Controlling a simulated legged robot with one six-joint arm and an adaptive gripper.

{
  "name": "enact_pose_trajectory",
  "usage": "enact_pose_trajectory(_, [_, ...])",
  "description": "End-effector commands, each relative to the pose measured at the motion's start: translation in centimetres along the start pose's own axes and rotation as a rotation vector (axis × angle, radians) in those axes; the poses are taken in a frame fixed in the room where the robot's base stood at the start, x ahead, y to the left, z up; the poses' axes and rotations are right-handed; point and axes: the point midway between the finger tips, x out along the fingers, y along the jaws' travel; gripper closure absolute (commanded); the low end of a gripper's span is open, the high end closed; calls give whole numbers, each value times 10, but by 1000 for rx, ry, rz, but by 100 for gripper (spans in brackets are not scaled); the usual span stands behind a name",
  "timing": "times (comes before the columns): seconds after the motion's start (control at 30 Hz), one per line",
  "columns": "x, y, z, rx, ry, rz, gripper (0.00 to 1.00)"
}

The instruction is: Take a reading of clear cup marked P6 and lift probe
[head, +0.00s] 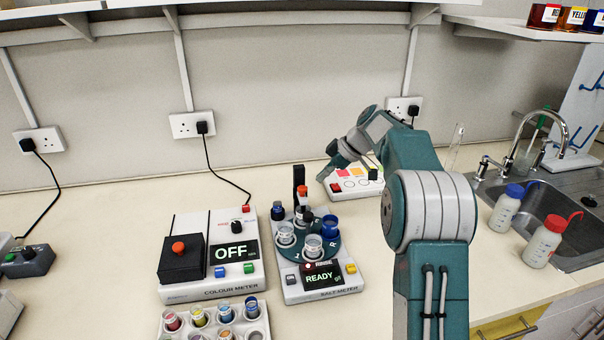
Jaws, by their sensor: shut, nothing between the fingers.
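The salt meter (330,291) stands mid-bench, and its display reads READY. Its round teal turntable (329,253) carries several cups. Clear cups stand at its left (286,235) and front (313,247); a blue-rimmed cup (330,226) stands at its right. I cannot read a P6 mark on any cup. A dark upright post (299,182), seemingly the probe's, rises behind the cups; the probe tip is not clear. My gripper (323,177) is small in view, shut and empty, above and to the right of the post, apart from the cups.
The colour meter (212,293), reading OFF, stands to the left. A white rack (176,335) of coloured cups is at the front. Wash bottles (508,209) stand by the sink (563,202) at right.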

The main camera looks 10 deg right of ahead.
Motion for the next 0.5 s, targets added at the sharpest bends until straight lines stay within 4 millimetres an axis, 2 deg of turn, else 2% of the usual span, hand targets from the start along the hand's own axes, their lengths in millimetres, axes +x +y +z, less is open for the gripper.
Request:
enact_pose_trajectory(0.3, [-67, 2, 1, 0, 0, 4, 100])
enact_pose_trajectory(0.5, [-97, 2, 1, 1, 0, 1, 100])
